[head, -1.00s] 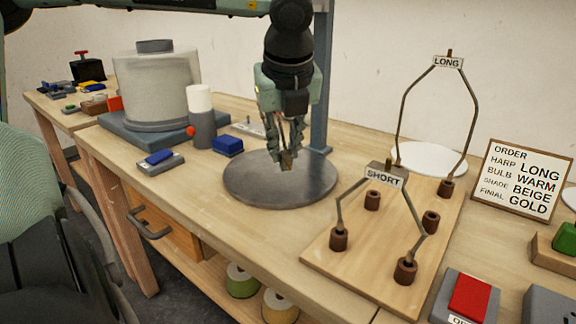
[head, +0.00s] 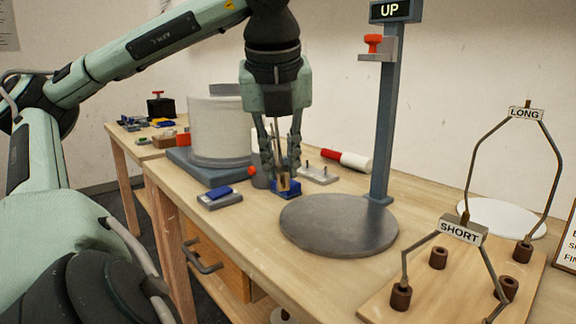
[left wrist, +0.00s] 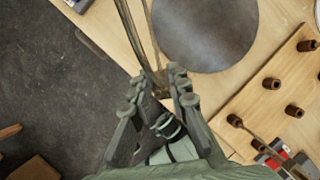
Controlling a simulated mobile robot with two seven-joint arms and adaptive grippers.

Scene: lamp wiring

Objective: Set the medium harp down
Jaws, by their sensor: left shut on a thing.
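My left gripper (head: 281,180) is shut on a thin brown metal harp, beside the left edge of the round grey disc (head: 340,226). In the head view only a small brown part of the harp (head: 284,183) shows between the fingertips; the rest is hidden or edge-on. In the left wrist view the harp's two thin rods (left wrist: 150,40) run up from between the fingers (left wrist: 157,82) and leave the picture. No label on it can be read. The wooden harp board (head: 450,268) holds the LONG harp (head: 526,114) and the SHORT harp (head: 460,229). My right gripper is not in view.
Bare brown sockets (head: 438,258) stand between the two harps on the board. A grey post (head: 384,130) marked UP rises behind the disc. A white drum (head: 217,125) and blue-topped block (head: 219,195) lie left. The table front (head: 225,235) is clear.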

